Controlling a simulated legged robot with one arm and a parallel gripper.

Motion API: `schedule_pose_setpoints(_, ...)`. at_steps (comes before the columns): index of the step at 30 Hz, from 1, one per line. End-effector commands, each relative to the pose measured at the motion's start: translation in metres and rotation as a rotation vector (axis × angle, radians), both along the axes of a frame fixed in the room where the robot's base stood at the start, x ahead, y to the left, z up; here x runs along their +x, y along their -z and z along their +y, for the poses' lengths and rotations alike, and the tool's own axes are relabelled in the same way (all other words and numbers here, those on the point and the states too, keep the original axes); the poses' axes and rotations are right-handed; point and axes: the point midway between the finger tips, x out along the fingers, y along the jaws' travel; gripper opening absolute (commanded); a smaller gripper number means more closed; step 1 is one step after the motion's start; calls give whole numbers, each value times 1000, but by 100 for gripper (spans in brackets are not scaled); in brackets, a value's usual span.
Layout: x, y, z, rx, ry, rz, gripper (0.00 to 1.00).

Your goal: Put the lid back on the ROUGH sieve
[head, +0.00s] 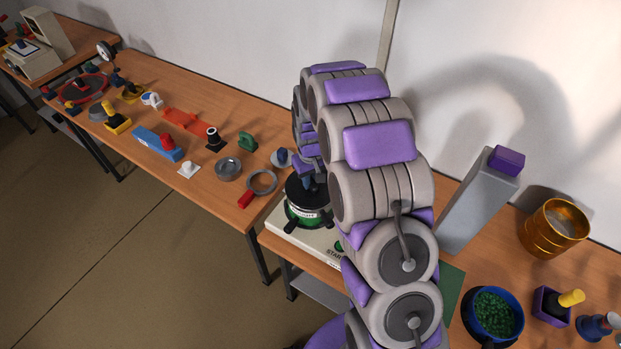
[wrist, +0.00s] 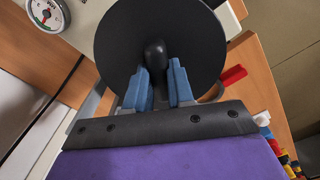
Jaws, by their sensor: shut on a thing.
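A black round lid (wrist: 112,45) with a knob (wrist: 154,55) fills the top of the wrist view. My gripper (wrist: 158,72) is shut on the knob, with one blue finger on each side. In the head view the lid (head: 296,190) is over a dark round sieve with a green band (head: 304,222) on a white shaker (head: 300,240). I cannot tell whether the lid touches the sieve. The sieve's label is too small to read surely. My arm hides part of the shaker, and the lid hides the sieve in the wrist view.
A ring with a red handle (head: 263,183) and a grey bowl (head: 228,168) lie on the bench to the left. To the right are a grey column (head: 476,205), a gold container (head: 553,228) and a blue bowl of green pieces (head: 493,313). A dial gauge (wrist: 46,12) shows in the wrist view.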

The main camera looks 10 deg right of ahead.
Motion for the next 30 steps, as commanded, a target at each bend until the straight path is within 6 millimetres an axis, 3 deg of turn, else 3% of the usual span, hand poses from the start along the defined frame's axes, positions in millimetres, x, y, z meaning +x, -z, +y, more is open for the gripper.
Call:
schedule_pose_setpoints(20,0,12,0,0,0,-1,0)
schedule_pose_setpoints(21,0,12,0,0,0,-1,24)
schedule_pose_setpoints(30,0,12,0,0,0,0,52)
